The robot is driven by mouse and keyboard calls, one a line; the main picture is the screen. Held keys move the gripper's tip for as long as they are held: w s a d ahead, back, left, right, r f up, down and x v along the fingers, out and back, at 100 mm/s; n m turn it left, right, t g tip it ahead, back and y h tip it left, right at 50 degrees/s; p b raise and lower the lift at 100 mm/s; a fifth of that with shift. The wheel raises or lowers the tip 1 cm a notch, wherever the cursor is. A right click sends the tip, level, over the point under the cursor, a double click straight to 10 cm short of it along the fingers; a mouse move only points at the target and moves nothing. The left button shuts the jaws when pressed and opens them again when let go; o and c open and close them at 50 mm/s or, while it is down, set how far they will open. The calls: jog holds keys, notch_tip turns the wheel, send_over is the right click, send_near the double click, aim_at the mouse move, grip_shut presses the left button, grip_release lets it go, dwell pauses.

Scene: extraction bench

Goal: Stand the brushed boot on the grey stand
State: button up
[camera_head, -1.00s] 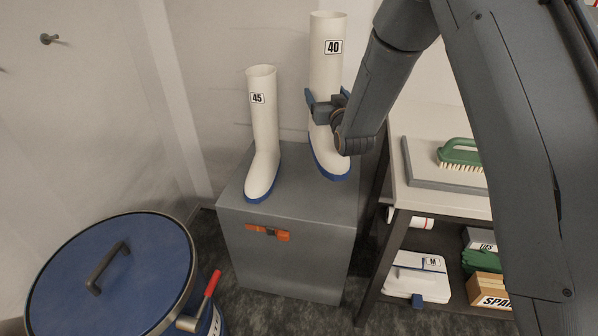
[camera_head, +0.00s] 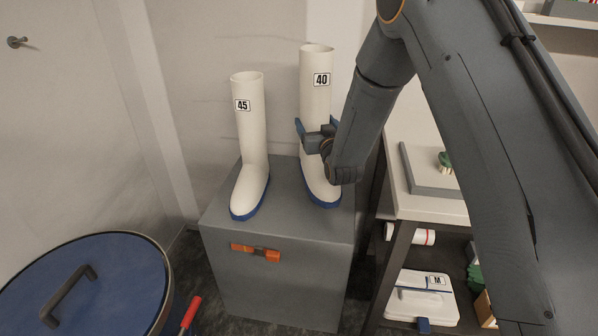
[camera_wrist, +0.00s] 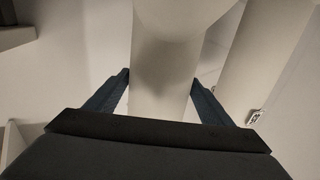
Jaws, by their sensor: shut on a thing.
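A white boot marked 40 (camera_head: 317,85), with a blue sole, is upright over the right part of the grey stand's top (camera_head: 285,213). Its sole is on or just above that top; I cannot tell which. My gripper (camera_head: 317,137) is shut around its shaft, below the label. In the wrist view, the blue fingers of my gripper (camera_wrist: 160,95) flank the white shaft (camera_wrist: 160,75). A second white boot marked 45 (camera_head: 252,135) stands on the left of the stand, apart from the held boot.
An orange item (camera_head: 256,252) is on the stand's front. A blue-lidded drum (camera_head: 110,290) is at lower left. At right, a bench (camera_head: 415,207) bears a grey board (camera_head: 425,185) with a partly hidden green brush (camera_head: 445,162). A white case (camera_head: 425,295) lies on its lower shelf.

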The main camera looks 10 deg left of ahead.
aim_at(325, 171)
jog(key=shift+f, duration=4.15)
jog(key=o, duration=2.1)
jog(key=shift+f, duration=0.2)
jog(key=shift+r, duration=0.1)
jog(key=shift+s, duration=0.2)
jog(key=v, duration=1.1)
jog(key=shift+s+d, duration=0.15)
jog(key=shift+s, duration=0.2)
